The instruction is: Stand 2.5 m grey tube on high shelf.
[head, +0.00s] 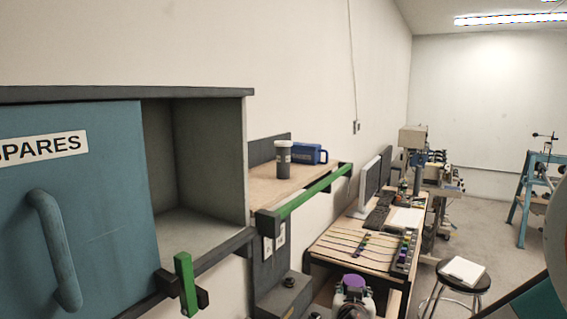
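A dark grey tube (283,163) with a white lid stands upright on a wooden wall shelf (262,193) with a green front rail (306,196). A small pale label shows on it, too small to read. It stands just left of a blue case (309,153); I cannot tell whether they touch. My gripper is not clearly in view, and nothing is seen holding the tube.
A blue cupboard door marked SPARES (75,215) stands at the left beside an empty grey compartment (205,170). A green lever (186,284) sticks up below it. A workbench (340,238) with monitors and a stool (461,275) are farther right.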

